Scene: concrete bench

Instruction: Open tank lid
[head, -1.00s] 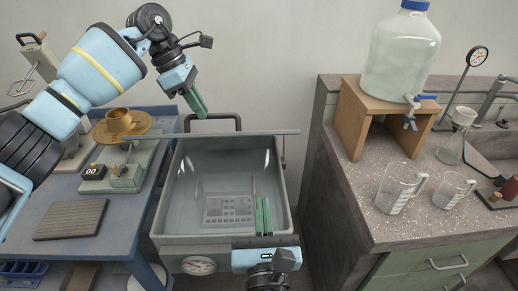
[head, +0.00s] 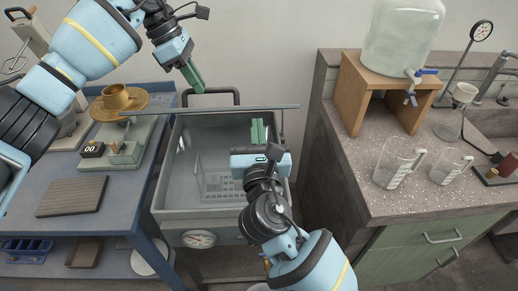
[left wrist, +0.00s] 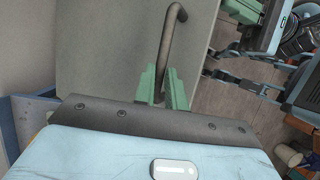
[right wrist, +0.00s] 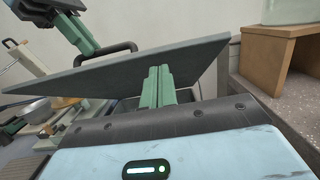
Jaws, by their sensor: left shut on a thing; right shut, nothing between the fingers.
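The tank (head: 175,185) is a grey metal basin with a dial on its front; its open interior shows a perforated plate. Its lid (head: 215,109) is raised, seen nearly edge-on above the tank's back; in the right wrist view the lid (right wrist: 95,80) is a tilted dark slab. My left gripper (head: 197,85) is shut on the lid's dark handle (head: 236,94); the handle (left wrist: 172,40) runs between its fingers in the left wrist view. My right gripper (head: 259,128) is shut and empty, fingers up in front of the lid's right part. I cannot tell whether it touches the lid.
A blue table (head: 50,222) on the left carries a scale with a brass cup (head: 116,96). On the right a speckled counter (head: 345,180) holds two beakers (head: 398,160) and a wooden stand (head: 352,95) under a large bottle (head: 400,35). Free air lies above the tank.

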